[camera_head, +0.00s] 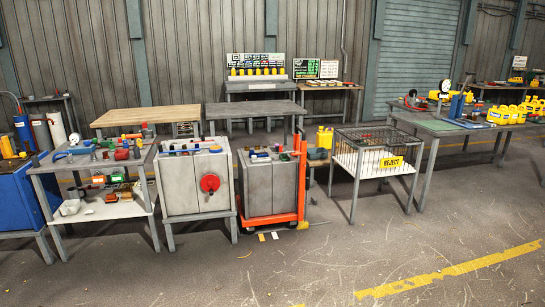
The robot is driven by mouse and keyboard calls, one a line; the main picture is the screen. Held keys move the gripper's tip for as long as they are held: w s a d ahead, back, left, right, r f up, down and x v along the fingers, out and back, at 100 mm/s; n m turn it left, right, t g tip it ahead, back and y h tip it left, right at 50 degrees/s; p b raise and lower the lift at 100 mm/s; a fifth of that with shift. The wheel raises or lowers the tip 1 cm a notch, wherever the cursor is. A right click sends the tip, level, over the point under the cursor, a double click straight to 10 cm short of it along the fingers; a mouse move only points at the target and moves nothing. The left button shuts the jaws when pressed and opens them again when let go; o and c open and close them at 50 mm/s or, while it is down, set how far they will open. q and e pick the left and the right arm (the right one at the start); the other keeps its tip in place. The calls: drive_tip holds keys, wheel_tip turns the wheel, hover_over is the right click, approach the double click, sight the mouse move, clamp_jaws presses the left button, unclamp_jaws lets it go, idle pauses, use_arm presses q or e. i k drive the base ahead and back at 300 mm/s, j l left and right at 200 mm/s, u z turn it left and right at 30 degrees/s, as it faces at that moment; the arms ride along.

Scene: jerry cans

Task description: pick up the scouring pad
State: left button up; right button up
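I cannot make out the scouring pad for certain; many items are too small to tell. Small green and orange items (118,178) lie on the lower shelf of the left workbench. Two small flat pieces, one pale and one yellowish (262,237), lie on the floor in front of the orange trolley. Neither of my grippers is in view.
A cluttered workbench (90,208) stands at left. A grey cabinet with a red wheel (209,183) and an orange trolley (300,180) stand in the middle. A wire cage marked REJECT (373,162) and a long table with yellow cans (500,114) are at right.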

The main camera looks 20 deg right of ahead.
sight(284, 157)
drive_tip(key=i+j+z, duration=0.15)
drive_tip(key=i+j, duration=0.15)
drive_tip(key=i, duration=0.25)
drive_tip(key=i+j+z, duration=0.15)
drive_tip(key=i+j, duration=0.25)
drive_tip(key=i+l+z, duration=0.1)
drive_tip(key=i+z, duration=0.25)
drive_tip(key=i, duration=0.15)
drive_tip(key=i+z, duration=0.35)
drive_tip(key=i, duration=0.2)
drive_tip(key=i+j+z, duration=0.2)
drive_tip(key=i+z, duration=0.15)
drive_tip(key=i, duration=0.15)
drive_tip(key=i+l, duration=0.1)
drive_tip(key=i, duration=0.5)
drive_tip(key=i+l, duration=0.1)
drive_tip(key=i, duration=0.45)
drive_tip(key=i+l+u, duration=0.25)
drive_tip(key=i+u, duration=0.15)
drive_tip(key=i+l+u, duration=0.95)
drive_tip(key=l+u, duration=0.2)
drive_tip(key=l, duration=0.25)
drive_tip(key=l+u, duration=0.35)
drive_tip(key=l, duration=0.25)
drive_tip(key=l+u, duration=0.35)
drive_tip(key=l, duration=0.3)
drive_tip(key=i+l+u, duration=0.1)
drive_tip(key=l, duration=0.35)
